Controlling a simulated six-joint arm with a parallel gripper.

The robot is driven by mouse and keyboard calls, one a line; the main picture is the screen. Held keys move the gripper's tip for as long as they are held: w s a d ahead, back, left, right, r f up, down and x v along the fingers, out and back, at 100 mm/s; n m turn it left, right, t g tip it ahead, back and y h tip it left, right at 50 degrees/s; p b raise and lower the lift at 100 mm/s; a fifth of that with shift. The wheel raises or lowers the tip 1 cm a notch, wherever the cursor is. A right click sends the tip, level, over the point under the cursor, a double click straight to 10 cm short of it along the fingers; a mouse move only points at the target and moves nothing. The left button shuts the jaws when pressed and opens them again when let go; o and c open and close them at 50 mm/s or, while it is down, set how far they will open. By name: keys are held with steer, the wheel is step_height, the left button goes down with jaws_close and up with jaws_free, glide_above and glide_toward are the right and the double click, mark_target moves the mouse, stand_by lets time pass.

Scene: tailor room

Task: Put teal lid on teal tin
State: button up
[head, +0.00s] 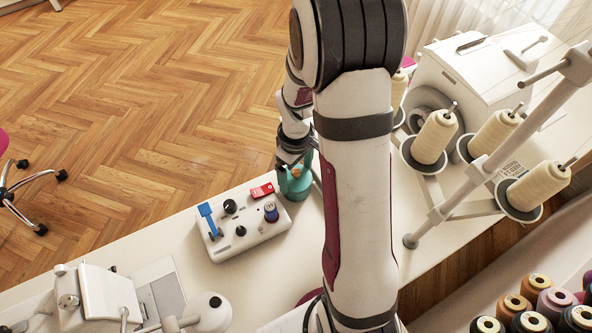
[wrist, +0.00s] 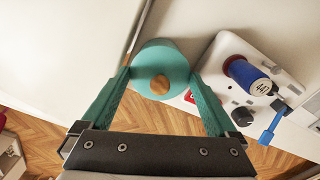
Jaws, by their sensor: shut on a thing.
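The teal lid (wrist: 154,55) is round with a wooden knob (wrist: 160,86) and lies between my fingers in the wrist view. My gripper (wrist: 161,76) is shut on it, one finger at each side. In the head view, my gripper (head: 295,163) points down over the teal tin (head: 295,187), which stands upright on the table behind my arm. Lid and tin look like one teal shape there. My gripper and arm partly hide them, and I cannot tell whether the lid is seated. The tin's body is hidden in the wrist view.
A white board (head: 255,232) with knobs, a blue lever (head: 208,219), a red block (head: 262,190) and a blue spool (head: 271,211) sits close left of the tin. A white machine (head: 478,75) and a stand with cream thread cones (head: 434,136) stand to the right.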

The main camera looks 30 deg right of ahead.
mark_target(296, 171)
steer(key=shift+f, duration=0.6)
steer(key=o, duration=0.9)
steer(key=shift+o, duration=0.2)
steer(key=shift+r, duration=0.1)
step_height(296, 171, up, 11)
steer(key=shift+f, duration=0.1)
steer(key=s+a+r+m, duration=0.2)
steer(key=s+a+m, duration=0.1)
steer(key=s, duration=0.3)
steer(key=s+a+r+m+y, duration=0.1)
steer(key=s+a+r+m, duration=0.1)
steer(key=s+a, duration=0.3)
steer(key=s+a+r+m, duration=0.2)
steer(key=s+a+m, duration=0.2)
steer(key=s, duration=0.4)
steer(key=shift+a+r+m+y, duration=0.35)
steer(key=shift+m+y, duration=0.05)
steer(key=shift+m, duration=0.1)
